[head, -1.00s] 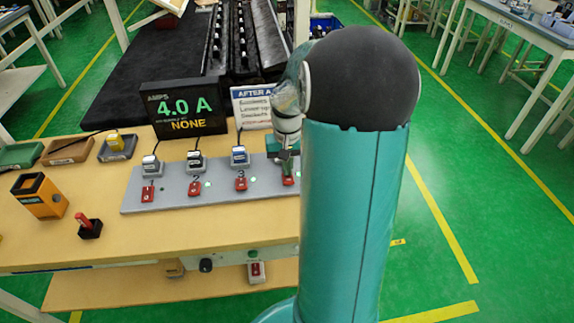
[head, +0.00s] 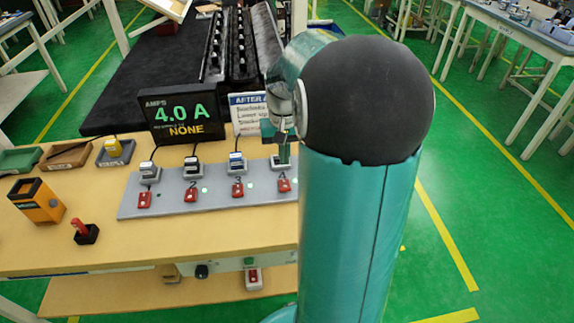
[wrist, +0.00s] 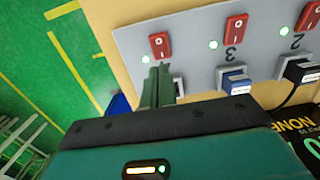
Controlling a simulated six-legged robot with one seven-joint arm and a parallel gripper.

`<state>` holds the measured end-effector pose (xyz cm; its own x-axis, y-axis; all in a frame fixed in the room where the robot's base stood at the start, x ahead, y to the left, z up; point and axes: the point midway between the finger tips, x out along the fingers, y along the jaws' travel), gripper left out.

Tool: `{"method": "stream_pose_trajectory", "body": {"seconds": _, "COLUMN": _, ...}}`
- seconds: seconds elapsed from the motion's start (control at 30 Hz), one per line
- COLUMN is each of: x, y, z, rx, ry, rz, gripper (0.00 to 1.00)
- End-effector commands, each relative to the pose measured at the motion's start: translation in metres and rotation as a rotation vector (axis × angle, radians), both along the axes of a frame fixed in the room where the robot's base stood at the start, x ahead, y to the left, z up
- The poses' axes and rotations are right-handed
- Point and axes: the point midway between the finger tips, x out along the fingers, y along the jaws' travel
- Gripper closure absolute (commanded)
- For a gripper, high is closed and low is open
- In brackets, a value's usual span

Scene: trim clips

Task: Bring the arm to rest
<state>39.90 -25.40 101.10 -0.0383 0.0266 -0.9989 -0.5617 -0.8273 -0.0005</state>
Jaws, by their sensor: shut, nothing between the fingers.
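My gripper (head: 283,153) is at the far right end of the grey panel (head: 215,203) in the head view, partly hidden behind my own arm. In the wrist view its green fingers (wrist: 158,86) are together and empty. They point toward the panel beside red switch 4 (wrist: 159,46), which also shows in the head view (head: 284,185). The fingers look apart from that switch. A plug (head: 280,162) behind switch 4 is partly covered by the gripper.
Several red switches, plugs and lit green lamps line the panel. A dark display (head: 181,113) reads 4.0 A and NONE; a white sign (head: 248,112) stands beside it. An orange box (head: 37,201) and a red-handled black block (head: 85,232) are at left. Bare wood (head: 170,240) lies in front.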

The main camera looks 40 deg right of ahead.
Motion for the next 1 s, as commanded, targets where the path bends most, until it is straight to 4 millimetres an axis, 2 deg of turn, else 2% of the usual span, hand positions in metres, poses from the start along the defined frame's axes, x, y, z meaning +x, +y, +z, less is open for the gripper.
{"method": "stream_pose_trajectory", "body": {"seconds": 0.2, "x": 0.0023, "y": 0.0036, "z": 0.0124, "rx": 0.001, "ry": 0.001, "rz": 0.001, "gripper": 1.0}}
{"method": "stream_pose_trajectory", "body": {"seconds": 1.0, "x": 0.0016, "y": 0.0045, "z": 0.0122, "rx": 0.001, "ry": 0.001, "rz": 0.001, "gripper": 1.0}}
